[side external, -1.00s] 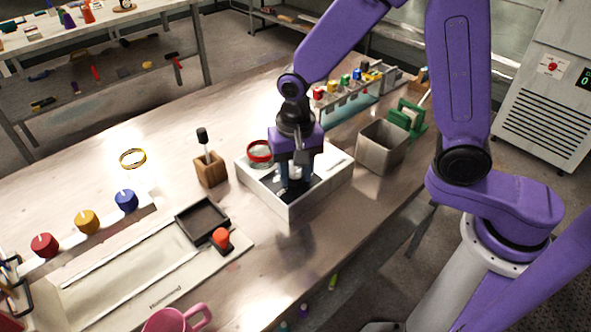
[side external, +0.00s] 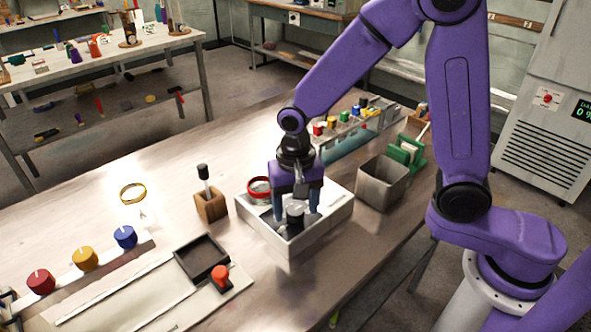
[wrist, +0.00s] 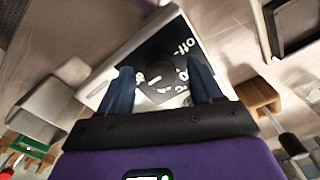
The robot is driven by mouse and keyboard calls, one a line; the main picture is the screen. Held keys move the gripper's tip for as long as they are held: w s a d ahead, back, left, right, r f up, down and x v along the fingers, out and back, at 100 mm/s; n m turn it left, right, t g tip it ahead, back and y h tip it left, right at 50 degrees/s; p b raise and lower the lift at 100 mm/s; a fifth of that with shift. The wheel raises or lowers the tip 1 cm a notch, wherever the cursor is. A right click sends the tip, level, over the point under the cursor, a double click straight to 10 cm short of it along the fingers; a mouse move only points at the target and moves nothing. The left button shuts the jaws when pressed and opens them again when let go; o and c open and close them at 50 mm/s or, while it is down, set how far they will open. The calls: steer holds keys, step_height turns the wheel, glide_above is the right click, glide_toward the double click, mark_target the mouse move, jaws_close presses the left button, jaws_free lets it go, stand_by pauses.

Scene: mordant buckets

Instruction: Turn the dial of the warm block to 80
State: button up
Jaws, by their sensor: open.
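The warm block is a white box (side external: 325,224) on the bench, with a dark face inside its raised rim; it also shows in the wrist view (wrist: 105,73). A dark, round-topped dial (side external: 295,211) stands up from that face. White markings ring the dial (wrist: 156,74) in the wrist view; "off" is readable, the other marks are blurred or partly covered, and the setting cannot be read. My gripper (side external: 296,207) is open over the block, pointing down, with one blue finger on each side of the dial. Whether either finger touches the dial cannot be told.
A red-rimmed round item (side external: 259,187) sits at the block's back corner. A wooden holder (side external: 210,207) stands to the left, a grey metal bin (side external: 381,186) to the right. A dark tray (side external: 201,257) and an orange-red knob (side external: 220,274) are at front left.

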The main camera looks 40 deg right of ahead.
mark_target(300, 211)
step_height(300, 211, up, 17)
steer(key=shift+f, duration=0.2)
stand_by(0.5)
steer(key=s+d+f+n, duration=0.4)
steer(key=s+d+n, duration=0.2)
steer(key=s+n, duration=0.3)
steer(key=s+d+f+n, duration=0.5)
steer(key=s+n, duration=0.4)
steer(key=s, duration=0.2)
steer(key=shift+s+d+f, duration=0.25)
steer(key=shift+s+d, duration=0.1)
steer(key=shift+d, duration=0.45)
